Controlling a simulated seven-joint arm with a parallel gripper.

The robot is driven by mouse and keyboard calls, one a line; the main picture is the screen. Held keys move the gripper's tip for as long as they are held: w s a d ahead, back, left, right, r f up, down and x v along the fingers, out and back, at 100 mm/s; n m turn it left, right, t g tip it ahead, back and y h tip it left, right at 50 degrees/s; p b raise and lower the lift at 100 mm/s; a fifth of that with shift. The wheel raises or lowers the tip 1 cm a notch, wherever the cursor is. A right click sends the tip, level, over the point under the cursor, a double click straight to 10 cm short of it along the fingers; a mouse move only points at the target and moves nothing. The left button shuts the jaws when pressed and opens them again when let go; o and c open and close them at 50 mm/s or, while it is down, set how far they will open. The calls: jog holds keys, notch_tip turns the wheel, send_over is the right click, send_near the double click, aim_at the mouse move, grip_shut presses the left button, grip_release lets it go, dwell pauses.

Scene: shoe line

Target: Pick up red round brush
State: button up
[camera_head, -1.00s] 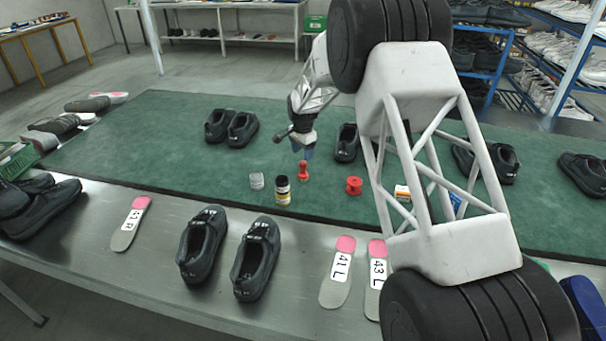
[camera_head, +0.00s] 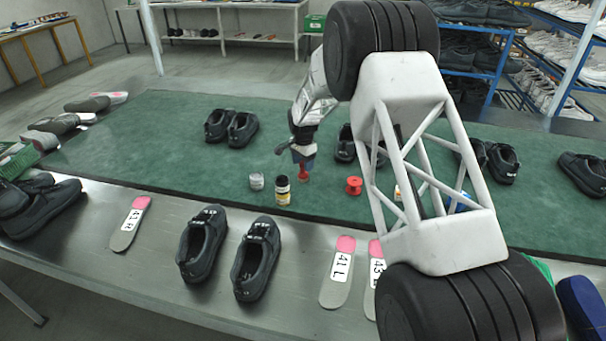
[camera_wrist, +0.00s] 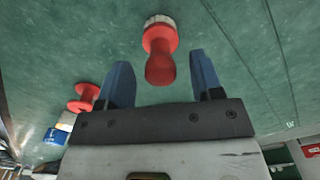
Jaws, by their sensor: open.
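The red round brush (camera_wrist: 160,52) stands on the green mat. In the wrist view its red handle lies between and just beyond the two blue fingers, with its pale bristle end at the top. My gripper (camera_wrist: 160,78) is open and empty there, its fingers on either side of the handle and apart from it. In the head view my gripper (camera_head: 303,160) is right over the brush (camera_head: 303,178), and its fingers hide part of the handle.
A red spool (camera_head: 354,186) stands right of the brush. A yellow-labelled dark bottle (camera_head: 282,191) and a small grey tin (camera_head: 256,181) stand to its left. Black shoes are behind on the green mat (camera_head: 150,150). Insoles and another shoe pair lie in front.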

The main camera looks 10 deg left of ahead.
jog(key=shift+f, duration=1.4)
jog(key=c, duration=1)
jog(key=shift+r, duration=0.15)
jog(key=shift+r, duration=1.5)
jog(key=shift+s+d+r, duration=0.15)
jog(key=shift+s+r, duration=0.05)
jog(key=shift+s, duration=0.1)
jog(key=s+d, duration=0.3)
jog(key=s, duration=0.4)
jog(key=s+d+r, duration=0.1)
jog(key=s+d, duration=0.2)
jog(key=s, duration=0.4)
jog(key=shift+d+r, duration=0.15)
jog(key=shift+r, duration=0.05)
